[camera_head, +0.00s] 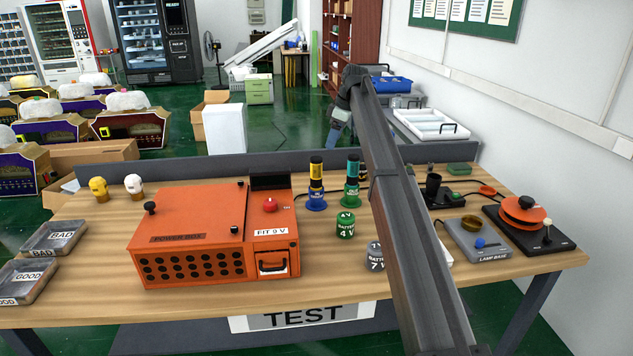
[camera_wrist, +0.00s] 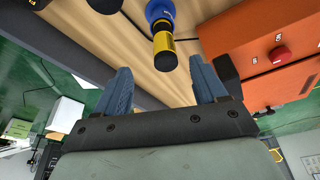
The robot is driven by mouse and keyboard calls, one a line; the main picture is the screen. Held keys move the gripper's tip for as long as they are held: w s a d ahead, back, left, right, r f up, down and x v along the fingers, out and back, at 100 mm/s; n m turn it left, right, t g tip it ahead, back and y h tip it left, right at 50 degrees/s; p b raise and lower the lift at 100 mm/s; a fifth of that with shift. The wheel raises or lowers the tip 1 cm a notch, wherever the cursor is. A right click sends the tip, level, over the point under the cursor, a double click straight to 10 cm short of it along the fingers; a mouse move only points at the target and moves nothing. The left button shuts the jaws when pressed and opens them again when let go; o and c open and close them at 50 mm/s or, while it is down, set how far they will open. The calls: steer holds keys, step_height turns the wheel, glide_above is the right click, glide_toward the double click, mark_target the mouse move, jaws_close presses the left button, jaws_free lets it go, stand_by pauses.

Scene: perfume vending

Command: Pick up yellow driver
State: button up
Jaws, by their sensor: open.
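The yellow driver (camera_head: 316,170), black with a yellow band, stands upright in a blue holder (camera_head: 316,202) right of the orange power box. In the wrist view the yellow driver (camera_wrist: 164,46) shows at top centre, its black end towards my gripper. My gripper (camera_wrist: 162,80) is open and empty, its two blue fingers on either side of the driver's line in that picture, apart from it. In the head view my dark arm crosses the right of the table and hides part of it.
The orange power box (camera_head: 190,225) stands left of the driver. A green battery (camera_head: 345,226) stands in front. A grey low wall (camera_head: 220,166) runs behind the table.

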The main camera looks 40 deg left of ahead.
mark_target(319, 158)
steer(key=a+f, duration=0.1)
steer(key=f, duration=0.1)
steer(key=s+a+f, duration=0.1)
steer(key=a+f, duration=0.1)
steer(key=f, duration=0.1)
steer(key=a+f, duration=0.1)
steer(key=f, duration=0.1)
steer(key=shift+s+a+f, duration=0.2)
steer(key=shift+s, duration=0.15)
steer(key=shift+s+x, duration=0.1)
steer(key=shift+x, duration=1.2)
steer(key=shift+s+x, duration=0.15)
steer(key=shift+x, duration=1.15)
steer(key=shift+a+r, duration=0.1)
steer(key=shift+c, duration=0.5)
steer(key=c, duration=0.9)
steer(key=shift+c, duration=0.2)
steer(key=shift+r, duration=0.1)
